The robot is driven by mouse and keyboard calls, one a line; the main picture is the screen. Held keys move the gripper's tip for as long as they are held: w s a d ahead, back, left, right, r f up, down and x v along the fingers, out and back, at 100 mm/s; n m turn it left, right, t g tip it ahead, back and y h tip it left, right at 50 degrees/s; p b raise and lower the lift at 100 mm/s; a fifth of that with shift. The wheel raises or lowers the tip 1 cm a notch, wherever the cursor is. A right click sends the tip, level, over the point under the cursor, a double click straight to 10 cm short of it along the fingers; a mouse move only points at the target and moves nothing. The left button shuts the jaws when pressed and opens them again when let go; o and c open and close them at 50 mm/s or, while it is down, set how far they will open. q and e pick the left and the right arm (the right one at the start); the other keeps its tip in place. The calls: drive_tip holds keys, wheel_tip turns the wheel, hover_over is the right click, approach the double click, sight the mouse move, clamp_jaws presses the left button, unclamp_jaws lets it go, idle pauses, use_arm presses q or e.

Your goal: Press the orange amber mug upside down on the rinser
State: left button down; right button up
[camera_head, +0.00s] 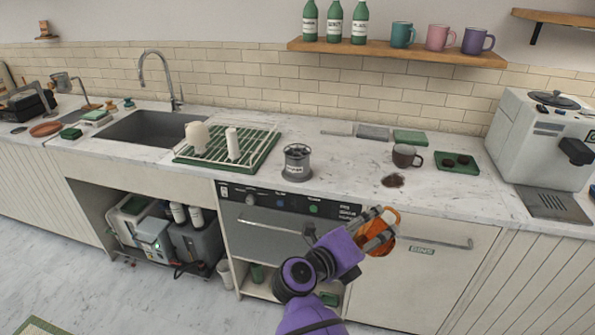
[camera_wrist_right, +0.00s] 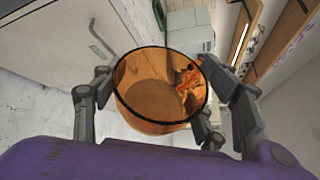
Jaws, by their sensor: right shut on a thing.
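The orange amber mug (camera_head: 377,246) is in my right gripper (camera_head: 380,230), held in the air in front of the counter's cabinet doors. The fingers cover part of it in the head view. In the right wrist view the mug (camera_wrist_right: 150,97) shows its dark-rimmed open mouth facing the camera, with the right gripper's fingers (camera_wrist_right: 160,90) on either side. My left gripper is not in view.
A drying rack (camera_head: 228,146) is left, a green tray (camera_head: 457,163) right. The counter front right of the spill is clear.

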drive_tip(key=n+h, duration=0.1)
drive_tip(key=n, duration=0.1)
drive_tip(key=n+t+h, duration=0.1)
drive_tip(key=n, duration=0.1)
drive_tip(key=shift+w+a+n, duration=0.1)
drive_tip(key=shift+n, duration=0.3)
